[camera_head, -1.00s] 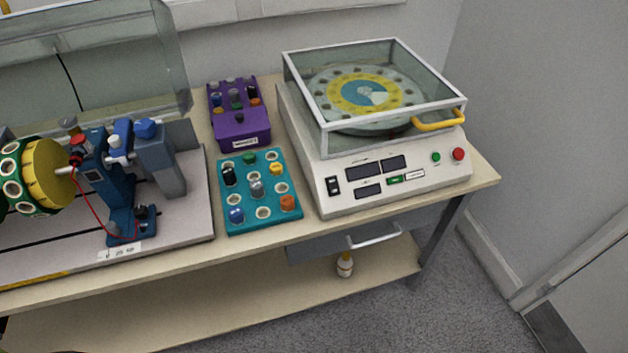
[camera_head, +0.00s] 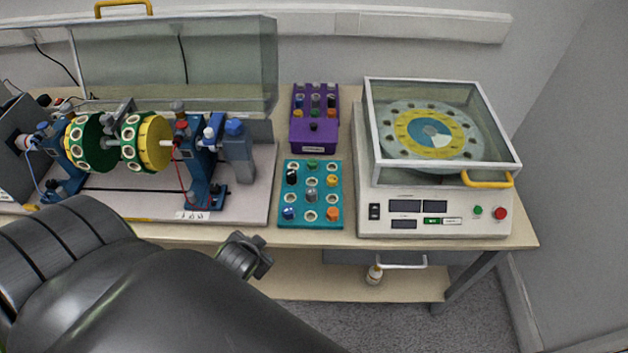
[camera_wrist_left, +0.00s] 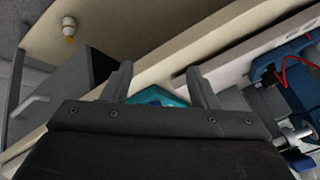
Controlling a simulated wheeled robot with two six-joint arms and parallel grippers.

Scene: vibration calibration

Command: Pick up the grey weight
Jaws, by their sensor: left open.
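The grey weight (camera_head: 311,195) stands in the middle of the teal tray (camera_head: 283,222) in the head view. Black, green, yellow, blue and orange weights stand around it, between empty round holes. My left arm comes in from the lower left, in front of the bench. In the left wrist view my left gripper (camera_wrist_left: 160,85) is open and empty, with its two fingers apart. A small part of the teal tray (camera_wrist_left: 160,96) shows beyond and between the fingers; the grey weight cannot be made out there. My right gripper is not in view.
A purple rack (camera_head: 314,135) with several weights, some greyish, stands behind the teal tray. A white balancing machine (camera_head: 450,222) with a clear lidded box is to the right. A rotor rig with green-yellow discs (camera_head: 155,143) is to the left. A bottle (camera_head: 374,275) stands on the lower shelf.

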